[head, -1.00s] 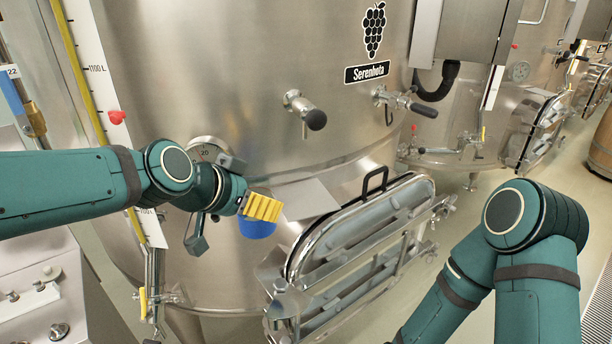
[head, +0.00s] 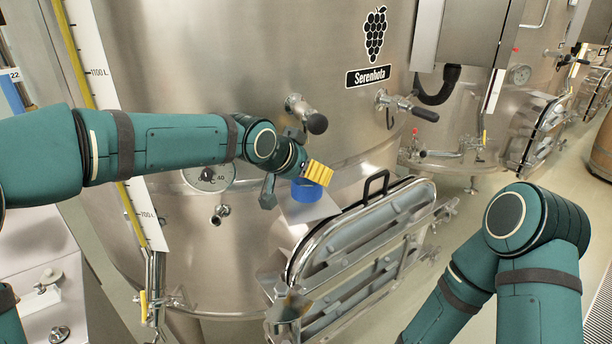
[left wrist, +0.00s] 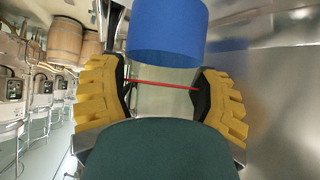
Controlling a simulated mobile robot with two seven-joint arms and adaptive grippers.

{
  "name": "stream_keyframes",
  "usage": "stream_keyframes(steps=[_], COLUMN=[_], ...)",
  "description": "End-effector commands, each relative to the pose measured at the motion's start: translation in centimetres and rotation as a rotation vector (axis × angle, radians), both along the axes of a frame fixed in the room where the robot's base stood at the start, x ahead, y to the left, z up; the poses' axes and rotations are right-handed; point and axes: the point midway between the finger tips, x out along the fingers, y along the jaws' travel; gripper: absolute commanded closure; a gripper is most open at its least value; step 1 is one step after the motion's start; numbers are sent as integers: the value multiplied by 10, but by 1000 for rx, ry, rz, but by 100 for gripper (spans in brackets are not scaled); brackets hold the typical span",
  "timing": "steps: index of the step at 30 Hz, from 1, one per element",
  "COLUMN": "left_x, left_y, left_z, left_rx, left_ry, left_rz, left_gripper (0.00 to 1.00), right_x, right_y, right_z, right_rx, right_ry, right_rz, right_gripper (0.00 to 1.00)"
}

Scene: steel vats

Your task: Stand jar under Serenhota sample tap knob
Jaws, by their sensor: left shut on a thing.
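The Serenhota vat (head: 240,60) is a large steel tank. A tap with a black round knob (head: 317,124) sticks out of its front. A second tap with a long black handle (head: 425,114) is to its right. My left gripper (head: 318,174) has yellow fingers and is shut on the jar, below and close to the black knob. The jar's blue part (head: 306,191) shows under the fingers. In the left wrist view the blue part (left wrist: 167,30) is beyond the fingers, with a clear part and a red line between them. My right gripper is out of view.
A flat metal plate (head: 306,208) lies below the jar, beside the vat's hatch (head: 365,235) with its black handle. A dial gauge (head: 208,177) and a small outlet (head: 220,212) are left. The level scale (head: 105,110) runs down the far left.

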Motion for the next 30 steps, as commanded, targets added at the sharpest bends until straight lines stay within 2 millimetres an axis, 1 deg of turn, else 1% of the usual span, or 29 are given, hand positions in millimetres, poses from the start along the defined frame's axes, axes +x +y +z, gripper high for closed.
stream_keyframes(steps=[1,3,12,15,16,17,18,26,30], left_x=[0,-1,-1,-1,-1,-1,-1,-1,-2], left_y=[0,0,1,1,1,1,1,1,2], left_z=[-7,-13,-14,-17,-18,-17,-17,-17,-11], left_rx=[1,-2,-2,-2,-1,-1,-1,-1,-1], left_ry=[2,0,-1,-1,0,0,0,0,-2], left_rz=[-1,0,1,1,1,1,1,1,1], left_gripper=[72,72,72,72,26,15,10,10,10], right_x=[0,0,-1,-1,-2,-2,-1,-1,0], right_y=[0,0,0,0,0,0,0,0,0], right_z=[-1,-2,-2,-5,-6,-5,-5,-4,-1], right_rx=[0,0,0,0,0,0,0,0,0], right_ry=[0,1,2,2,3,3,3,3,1], right_rz=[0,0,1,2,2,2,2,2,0], right_gripper=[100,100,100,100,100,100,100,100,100])
